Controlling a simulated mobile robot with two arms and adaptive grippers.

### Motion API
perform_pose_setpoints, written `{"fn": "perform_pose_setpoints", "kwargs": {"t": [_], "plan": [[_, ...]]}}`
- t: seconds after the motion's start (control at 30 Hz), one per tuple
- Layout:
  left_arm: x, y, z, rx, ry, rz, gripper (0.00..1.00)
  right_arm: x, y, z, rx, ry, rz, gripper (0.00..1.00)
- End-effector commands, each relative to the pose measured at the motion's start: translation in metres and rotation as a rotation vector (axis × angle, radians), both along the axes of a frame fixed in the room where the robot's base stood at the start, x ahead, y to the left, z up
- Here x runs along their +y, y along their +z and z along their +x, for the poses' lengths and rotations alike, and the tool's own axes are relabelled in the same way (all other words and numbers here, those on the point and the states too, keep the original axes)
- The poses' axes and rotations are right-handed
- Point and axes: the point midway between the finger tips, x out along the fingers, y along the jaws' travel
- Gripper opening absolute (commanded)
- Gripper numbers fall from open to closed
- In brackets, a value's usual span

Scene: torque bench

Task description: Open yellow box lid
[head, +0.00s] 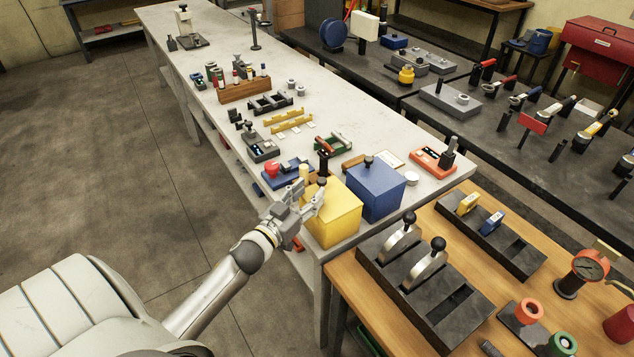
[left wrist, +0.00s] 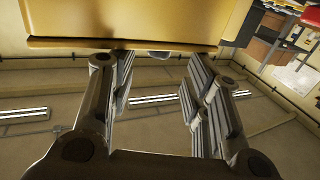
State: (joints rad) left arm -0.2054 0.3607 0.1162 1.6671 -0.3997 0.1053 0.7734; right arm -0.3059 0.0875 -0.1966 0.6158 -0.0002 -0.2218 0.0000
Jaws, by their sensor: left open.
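The yellow box (head: 338,222) stands near the front end of the pale bench, with its lid looking closed. A dark knob (head: 323,158) shows just behind its top edge; I cannot tell whether it belongs to the lid. My left gripper (head: 312,191) is open and empty at the box's upper left edge, partly hiding that side. In the left wrist view, the box's yellow surface (left wrist: 130,22) fills the top, and the two spread fingers (left wrist: 157,70) reach towards its lower edge. Contact cannot be told. My right gripper is not in view.
A blue box (head: 378,192) with a dark knob stands close to the right of the yellow box. A blue tool with a red knob (head: 272,169) lies behind the gripper. An orange device (head: 430,160) sits at the right. The wooden table (head: 345,285) borders the bench in front.

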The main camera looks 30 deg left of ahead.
Motion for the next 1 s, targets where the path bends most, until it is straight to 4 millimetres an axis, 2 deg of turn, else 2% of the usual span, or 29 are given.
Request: {"fn": "perform_pose_setpoints", "kwargs": {"t": [0.1,0.3,0.7,1.0], "plan": [[0.000,0.002,0.019,-0.001,0.000,-0.001,0.44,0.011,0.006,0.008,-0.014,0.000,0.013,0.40],[0.000,0.000,0.038,0.001,0.000,-0.001,0.44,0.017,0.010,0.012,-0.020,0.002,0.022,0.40],[-0.001,-0.001,0.044,0.002,0.000,-0.001,0.44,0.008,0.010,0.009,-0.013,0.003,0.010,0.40],[0.000,-0.001,0.043,0.001,0.000,-0.001,0.06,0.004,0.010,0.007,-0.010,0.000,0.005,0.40]]}}
